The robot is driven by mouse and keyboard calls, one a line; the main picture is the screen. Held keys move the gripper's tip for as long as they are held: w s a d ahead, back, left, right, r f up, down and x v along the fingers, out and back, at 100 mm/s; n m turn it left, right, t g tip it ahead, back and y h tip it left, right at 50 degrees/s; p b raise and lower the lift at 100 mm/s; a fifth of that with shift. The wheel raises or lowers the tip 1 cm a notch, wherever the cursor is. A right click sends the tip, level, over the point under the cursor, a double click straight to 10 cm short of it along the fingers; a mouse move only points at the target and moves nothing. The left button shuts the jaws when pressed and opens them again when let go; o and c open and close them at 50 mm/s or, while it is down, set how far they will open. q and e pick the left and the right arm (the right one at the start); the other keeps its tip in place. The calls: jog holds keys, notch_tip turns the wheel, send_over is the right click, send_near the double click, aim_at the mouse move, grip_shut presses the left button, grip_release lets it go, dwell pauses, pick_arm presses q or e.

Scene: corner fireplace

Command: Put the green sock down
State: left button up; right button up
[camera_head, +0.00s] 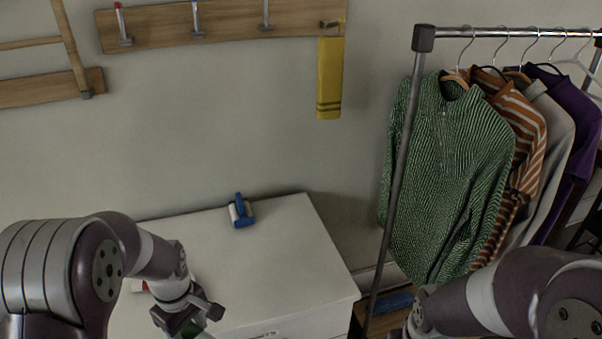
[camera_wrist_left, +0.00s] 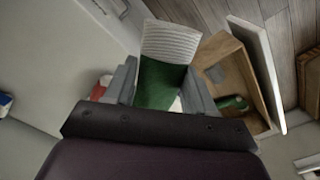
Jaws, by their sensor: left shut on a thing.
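The green sock (camera_wrist_left: 160,84) with a pale ribbed cuff is between the fingers of my left gripper (camera_wrist_left: 162,92) in the left wrist view. The left gripper is shut on it. In the head view my left gripper (camera_head: 190,318) is low at the front of the white dresser (camera_head: 270,245), and only a bit of green (camera_head: 190,329) shows there. The wrist view shows an open wooden drawer (camera_wrist_left: 222,50) beyond and below the sock, to its right. A green item (camera_wrist_left: 234,103) lies in the drawer. My right arm enters at lower right, its gripper out of frame.
A blue and white item (camera_head: 241,212) lies on the dresser top near the wall. A red and white item (camera_head: 139,286) is partly hidden behind my left arm. A clothes rack (camera_head: 400,165) with several garments stands right. A yellow cloth (camera_head: 329,77) hangs on the wall.

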pick_arm(q)
jog(key=shift+w+m, duration=0.45)
jog(key=shift+m, duration=0.45)
jog(key=w+d+f+m, duration=0.1)
jog(key=f+m, duration=0.2)
jog(key=w+d+f+m, duration=0.1)
jog(key=w+f+m, duration=0.1)
jog(key=f+m, duration=0.1)
jog(key=w+d+f+m, duration=0.1)
jog(key=d+f+m, duration=0.1)
jog(key=f+m, duration=0.1)
jog(key=shift+w+f+m, duration=0.2)
jog(key=shift+w+m, duration=0.15)
jog(key=shift+m, duration=0.05)
jog(key=shift+a, duration=0.1)
